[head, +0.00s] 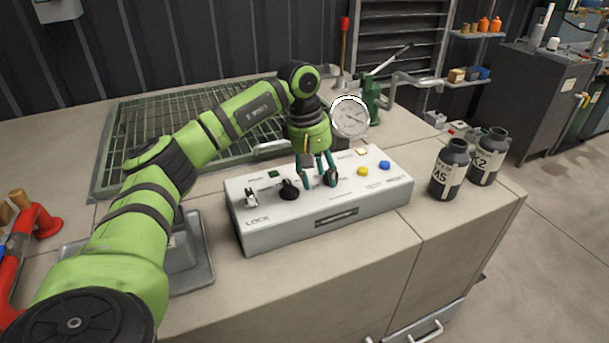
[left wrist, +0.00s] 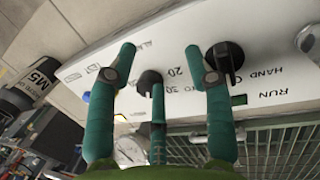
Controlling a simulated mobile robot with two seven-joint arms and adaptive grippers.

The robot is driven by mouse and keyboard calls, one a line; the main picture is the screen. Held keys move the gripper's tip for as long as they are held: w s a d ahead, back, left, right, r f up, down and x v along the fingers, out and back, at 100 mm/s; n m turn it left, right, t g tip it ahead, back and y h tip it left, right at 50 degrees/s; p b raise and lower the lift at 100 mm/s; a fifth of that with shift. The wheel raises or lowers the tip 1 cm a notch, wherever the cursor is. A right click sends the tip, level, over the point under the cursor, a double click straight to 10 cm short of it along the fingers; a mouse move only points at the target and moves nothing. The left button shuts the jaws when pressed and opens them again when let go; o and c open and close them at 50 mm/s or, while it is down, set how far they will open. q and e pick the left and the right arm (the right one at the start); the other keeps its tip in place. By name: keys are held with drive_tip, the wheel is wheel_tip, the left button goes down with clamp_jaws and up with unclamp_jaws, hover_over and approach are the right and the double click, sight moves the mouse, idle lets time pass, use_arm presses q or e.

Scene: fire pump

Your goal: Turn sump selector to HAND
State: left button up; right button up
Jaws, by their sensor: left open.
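The white control panel (head: 330,208) lies on the bench top. A black rotary selector (head: 289,189) sits on its left part. In the left wrist view this selector (left wrist: 226,60) has HAND lettered beside it. My left gripper (head: 316,184) is open and points down over the panel, just right of the selector. In the left wrist view its fingers (left wrist: 161,55) stand on either side of a second black knob (left wrist: 149,82) marked with numbers. The HAND selector is outside the fingers, beyond the right-hand one. I cannot tell whether a fingertip touches the panel. My right gripper is not in view.
A metal LOCK toggle (head: 250,197) is left of the selector. A yellow button (head: 363,171) and a blue button (head: 384,165) are to the right. A gauge (head: 349,118) stands behind. Two dark bottles (head: 449,170) stand right of the panel. A green grating (head: 150,130) lies behind left.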

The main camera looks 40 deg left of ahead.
sight(291, 184)
use_arm(q)
drive_tip(key=a, duration=0.2)
drive_tip(key=s+a+r+y, duration=0.1)
drive_tip(key=a, duration=0.1)
drive_tip(key=s+a+r+g+y, duration=0.1)
drive_tip(key=a, duration=0.1)
drive_tip(key=shift+a+r, duration=0.25)
drive_tip(key=shift+a, duration=0.05)
wheel_tip(291, 184, down, 7)
drive_tip(key=shift+r+p, duration=0.15)
drive_tip(key=shift+p, duration=0.25)
drive_tip(key=shift+d, duration=0.1)
drive_tip(key=shift+c, duration=0.4)
clamp_jaws()
